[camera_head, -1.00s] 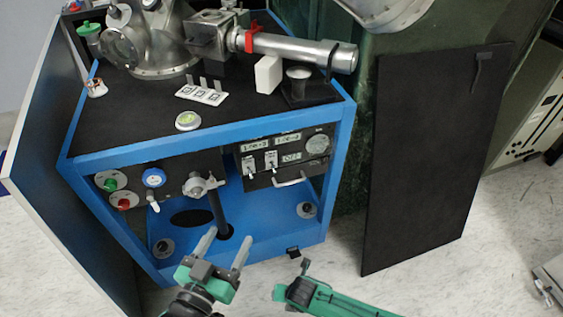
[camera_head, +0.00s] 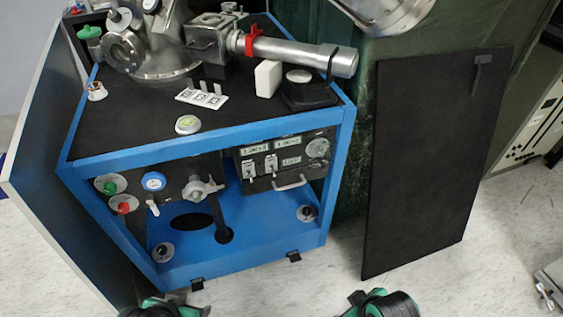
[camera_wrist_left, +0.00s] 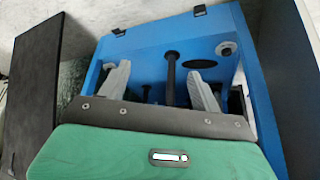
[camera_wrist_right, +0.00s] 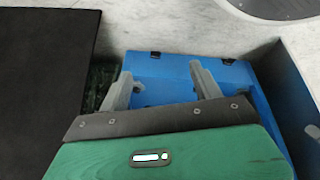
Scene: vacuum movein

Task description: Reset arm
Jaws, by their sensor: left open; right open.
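My left gripper (camera_head: 168,304) is at the bottom edge of the head view, mostly cut off, in front of the blue-framed cart (camera_head: 240,258). In the left wrist view its two grey fingers (camera_wrist_left: 158,70) are spread with nothing between them. My right gripper (camera_head: 380,303) is at the bottom edge right of centre, with its fingers hard to make out there. In the right wrist view its fingers (camera_wrist_right: 160,70) are also apart and empty. Both grippers are clear of the cart.
The cart carries a steel vacuum chamber (camera_head: 160,55) with a long tube (camera_head: 295,52). A control panel (camera_head: 285,163) and a valve knob (camera_head: 198,188) are on its front. A black panel (camera_head: 425,160) leans at the right. Speckled floor (camera_head: 500,240) is free at the lower right.

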